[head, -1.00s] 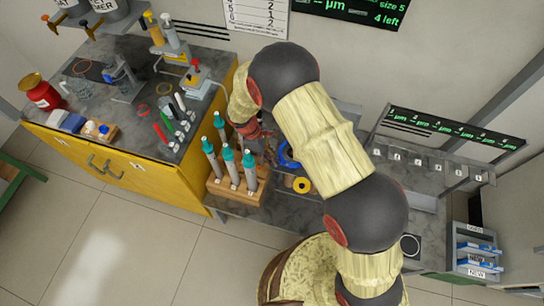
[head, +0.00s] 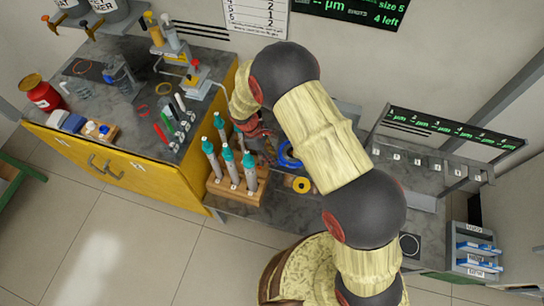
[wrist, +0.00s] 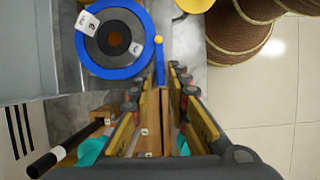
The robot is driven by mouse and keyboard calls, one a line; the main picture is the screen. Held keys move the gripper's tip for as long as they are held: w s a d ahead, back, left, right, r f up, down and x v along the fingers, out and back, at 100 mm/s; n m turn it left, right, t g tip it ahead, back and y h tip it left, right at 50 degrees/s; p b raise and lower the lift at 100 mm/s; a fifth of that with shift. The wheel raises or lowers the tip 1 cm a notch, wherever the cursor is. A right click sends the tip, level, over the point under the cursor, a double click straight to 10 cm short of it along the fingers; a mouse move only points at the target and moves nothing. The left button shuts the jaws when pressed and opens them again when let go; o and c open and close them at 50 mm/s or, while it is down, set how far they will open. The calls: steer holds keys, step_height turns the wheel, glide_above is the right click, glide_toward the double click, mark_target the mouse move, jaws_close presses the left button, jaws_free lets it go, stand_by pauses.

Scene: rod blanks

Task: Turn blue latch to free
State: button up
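The blue latch shows in the wrist view as a blue ring (wrist: 82,60) around a dark round face, with a narrow blue arm (wrist: 160,66) at its right side and a small yellow tip at that arm's top. My gripper (wrist: 156,80) is open, its two fingers apart. The blue arm stands in line with the gap between the fingertips; I cannot tell whether either finger touches it. In the head view the blue ring (head: 289,155) is partly hidden behind my arm, and my gripper (head: 262,140) is just left of it.
A wooden rack (head: 225,188) with several teal-topped tubes stands close to my gripper at the lower left. A yellow ring (head: 302,185) lies below the blue ring. A yellow cabinet (head: 150,185) with a cluttered top is at left, and a slotted shelf (head: 430,165) is at right.

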steer(key=shift+o, duration=1)
steer(key=v, duration=1.2)
